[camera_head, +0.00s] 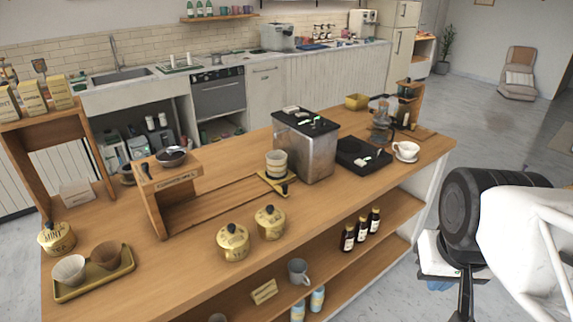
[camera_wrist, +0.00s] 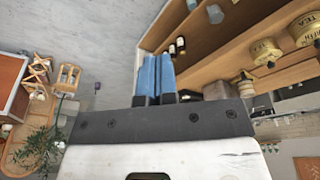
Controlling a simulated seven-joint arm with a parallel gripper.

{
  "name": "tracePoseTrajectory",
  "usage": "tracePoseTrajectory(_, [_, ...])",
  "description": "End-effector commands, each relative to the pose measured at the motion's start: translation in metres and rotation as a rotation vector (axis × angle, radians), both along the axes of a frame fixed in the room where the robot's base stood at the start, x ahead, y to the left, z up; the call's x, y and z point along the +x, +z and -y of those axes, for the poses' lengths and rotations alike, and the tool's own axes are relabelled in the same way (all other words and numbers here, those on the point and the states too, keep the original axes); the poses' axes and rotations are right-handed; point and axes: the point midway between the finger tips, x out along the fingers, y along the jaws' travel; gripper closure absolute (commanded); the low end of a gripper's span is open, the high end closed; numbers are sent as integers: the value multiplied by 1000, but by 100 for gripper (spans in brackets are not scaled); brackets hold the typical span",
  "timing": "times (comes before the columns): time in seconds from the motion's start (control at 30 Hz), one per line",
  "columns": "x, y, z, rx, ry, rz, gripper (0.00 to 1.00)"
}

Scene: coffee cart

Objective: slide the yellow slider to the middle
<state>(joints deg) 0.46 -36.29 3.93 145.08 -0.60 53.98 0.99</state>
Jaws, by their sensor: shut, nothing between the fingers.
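In the head view, the yellow slider (camera_head: 273,183) is a flat yellow piece at the right end of a long dark-edged track in the wooden counter. A black knob (camera_head: 284,189) shows at its front edge. A stack of pale cups (camera_head: 276,164) stands on or just behind it; I cannot tell which. In the wrist view, my gripper (camera_wrist: 156,77) has two blue fingers side by side, shut and empty. It is away from the slider, off the counter's right end. The slider cannot be made out in the wrist view.
The metal coffee machine (camera_head: 305,148) stands right behind the slider. Two yellow canisters (camera_head: 233,242) stand in front of the track. A small wooden stand (camera_head: 158,198) is at its left end. Dark bottles (camera_head: 361,230) are on the shelf below. The track's middle looks clear.

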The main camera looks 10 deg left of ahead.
Motion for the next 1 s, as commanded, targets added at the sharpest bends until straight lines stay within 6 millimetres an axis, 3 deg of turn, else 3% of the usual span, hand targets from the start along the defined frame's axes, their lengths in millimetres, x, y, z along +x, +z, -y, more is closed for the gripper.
tracePoseTrajectory(0.4, [0, 0, 0, 0, 0, 0, 98])
tracePoseTrajectory(0.7, [11, 4, -2, 2, 1, -5, 52])
tracePoseTrajectory(1.0, [57, 16, -15, 8, 6, -27, 52])
